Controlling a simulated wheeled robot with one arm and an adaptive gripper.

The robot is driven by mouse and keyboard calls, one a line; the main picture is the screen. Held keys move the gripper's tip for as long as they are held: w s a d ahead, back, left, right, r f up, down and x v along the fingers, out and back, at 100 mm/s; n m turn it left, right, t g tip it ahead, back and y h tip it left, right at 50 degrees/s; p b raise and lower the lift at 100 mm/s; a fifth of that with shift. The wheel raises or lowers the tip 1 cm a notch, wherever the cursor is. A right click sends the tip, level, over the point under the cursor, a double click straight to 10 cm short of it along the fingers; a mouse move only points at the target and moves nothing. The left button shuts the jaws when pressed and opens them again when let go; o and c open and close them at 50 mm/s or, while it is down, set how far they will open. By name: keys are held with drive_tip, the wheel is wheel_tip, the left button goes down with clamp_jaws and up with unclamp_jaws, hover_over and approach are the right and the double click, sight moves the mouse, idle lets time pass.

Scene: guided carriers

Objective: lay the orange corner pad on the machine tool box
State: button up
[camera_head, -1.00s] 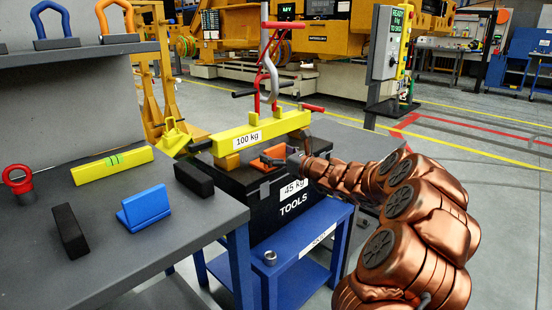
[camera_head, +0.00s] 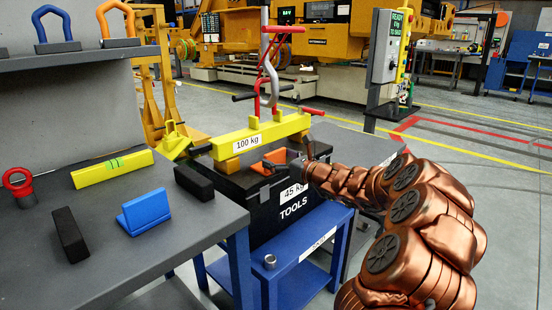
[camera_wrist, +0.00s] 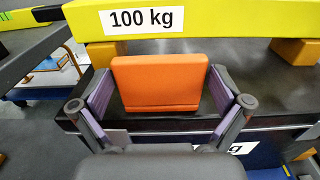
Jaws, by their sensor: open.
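The orange corner pad (camera_head: 280,156) sits on the front part of the lid of the black machine tool box (camera_head: 264,212), marked "45 kg" and "TOOLS". My gripper (camera_head: 288,161) is at the box's front edge, with its fingers around the pad. In the wrist view, the pad (camera_wrist: 160,82) lies between the two spread fingers of my gripper (camera_wrist: 161,76), with a narrow gap on each side. The pad's underside is hidden.
A yellow beam (camera_head: 225,147) marked "100 kg" spans the box just behind the pad, on amber blocks (camera_head: 228,165). A hook (camera_head: 269,88) hangs above it. The blue stand (camera_head: 320,226) carries the box. The grey bench (camera_head: 110,262) at left holds several parts.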

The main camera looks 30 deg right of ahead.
drive_tip(key=p+v, duration=0.2)
drive_tip(key=v, duration=0.9)
drive_tip(key=shift+s, duration=0.1)
drive_tip(key=s+a+r+n+g+y+p, duration=0.1)
drive_tip(key=a+r+n+g+y+p, duration=0.25)
drive_tip(key=a, duration=0.55)
drive_tip(key=s+a+r+n+g+y+p, duration=0.1)
drive_tip(key=s+a+r+n+g+p, duration=0.2)
drive_tip(key=a+n, duration=0.5)
drive_tip(key=a+r+n+g+y+p, duration=0.2)
drive_tip(key=a+r+n+y+p, duration=0.15)
drive_tip(key=a, duration=0.75)
drive_tip(key=s+a+r+n+g+p, duration=0.2)
drive_tip(key=s+a+n+g+p, duration=0.2)
drive_tip(key=s+a, duration=0.3)
drive_tip(key=s+a+r+n+g+h+p, duration=0.1)
drive_tip(key=s+a+n+g+h+p, duration=0.1)
drive_tip(key=s+a+n+p, duration=0.3)
drive_tip(key=s+r+n+g+h+p, duration=0.1)
drive_tip(key=s+n+g+h+p, duration=0.2)
drive_tip(key=s, duration=0.5)
drive_tip(key=s+d+r+n+g+h+p, duration=0.1)
drive_tip(key=s+d+r+n+h+p, duration=0.1)
drive_tip(key=s, duration=0.4)
drive_tip(key=s+d+r+n+g+h+p, duration=0.1)
drive_tip(key=s+d+r+n+h+p, duration=0.2)
drive_tip(key=s+d+n+h+p, duration=0.1)
drive_tip(key=s+d+h+p, duration=0.1)
drive_tip(key=s+d+p, duration=0.1)
drive_tip(key=d, duration=0.1)
